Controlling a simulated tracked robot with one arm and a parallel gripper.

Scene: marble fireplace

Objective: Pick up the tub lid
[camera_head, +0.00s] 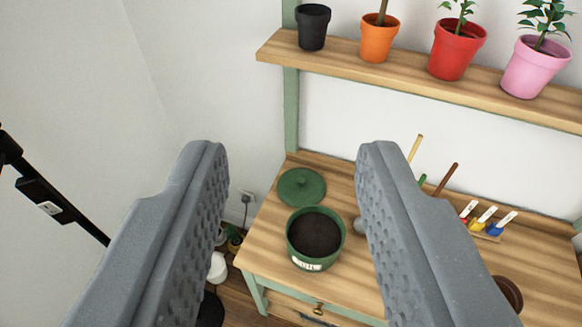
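Nothing is between the fingers at close range; the lid and tub show in the gap, farther off and lower.
A shelf (270,48) above the table carries black, orange, red and pink pots. Small tools (482,217) stand at the table's right. A brown pot (509,292) is partly hidden near the right finger. A wall closes off the left.

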